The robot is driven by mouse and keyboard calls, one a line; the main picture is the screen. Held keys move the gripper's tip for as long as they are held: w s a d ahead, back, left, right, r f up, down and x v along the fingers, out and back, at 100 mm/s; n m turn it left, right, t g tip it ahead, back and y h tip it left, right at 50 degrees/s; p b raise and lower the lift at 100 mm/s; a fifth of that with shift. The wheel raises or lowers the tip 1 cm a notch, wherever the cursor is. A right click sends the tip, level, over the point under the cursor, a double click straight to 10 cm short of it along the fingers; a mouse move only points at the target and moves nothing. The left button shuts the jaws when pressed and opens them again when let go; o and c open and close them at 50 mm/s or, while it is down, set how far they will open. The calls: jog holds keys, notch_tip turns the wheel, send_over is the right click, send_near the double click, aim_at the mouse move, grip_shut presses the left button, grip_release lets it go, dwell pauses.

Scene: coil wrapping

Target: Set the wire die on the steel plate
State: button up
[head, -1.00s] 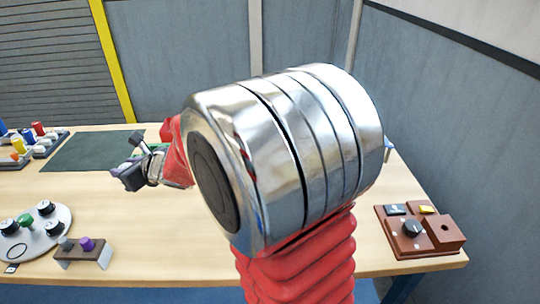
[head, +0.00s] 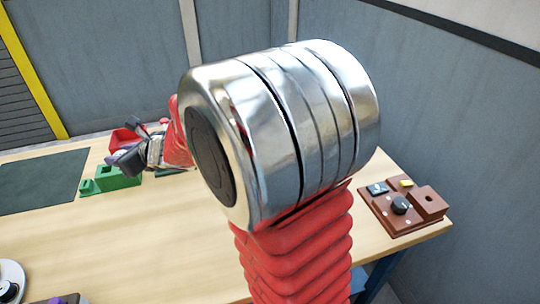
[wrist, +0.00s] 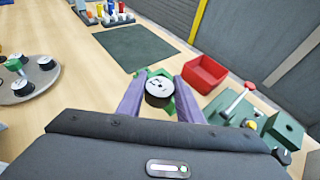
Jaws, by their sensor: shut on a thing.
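My gripper (wrist: 158,100) has purple fingers and is shut on a small black round piece with a white top, which I take to be the wire die (wrist: 158,92). Some green shows around the die's edge. It is held above the wooden table. In the head view my gripper (head: 128,160) is small and partly hidden by my arm, and the die cannot be made out there. A round grey plate, likely the steel plate (wrist: 38,88), lies to the left in the wrist view with several black pieces on it. Only its edge shows in the head view (head: 16,272).
A dark green mat (wrist: 135,48) lies beyond my gripper. A red bin (wrist: 205,75) and a green fixture with a red handle (wrist: 232,108) stand to the right. A brown box with a black knob (head: 402,207) sits at the table's right corner. Bare table lies at centre-left.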

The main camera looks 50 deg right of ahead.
jog(key=shift+w+d, duration=0.1)
jog(key=shift+d, duration=0.5)
jog(key=s+d+f+m+h, duration=0.1)
jog(key=s+d, duration=0.3)
jog(key=d, duration=1)
jog(key=s+d+f+m+h, duration=0.2)
jog(key=s+d+f, duration=0.1)
jog(key=d, duration=1.1)
jog(key=s+d+f+m+h, duration=0.1)
jog(key=s+d, duration=0.4)
jog(key=d, duration=0.9)
jog(key=shift+s+d+f+m+t+h, duration=0.2)
jog(key=shift+s+f+m+t+h, duration=0.2)
jog(key=shift+h, duration=0.4)
jog(key=shift+f, duration=3.15)
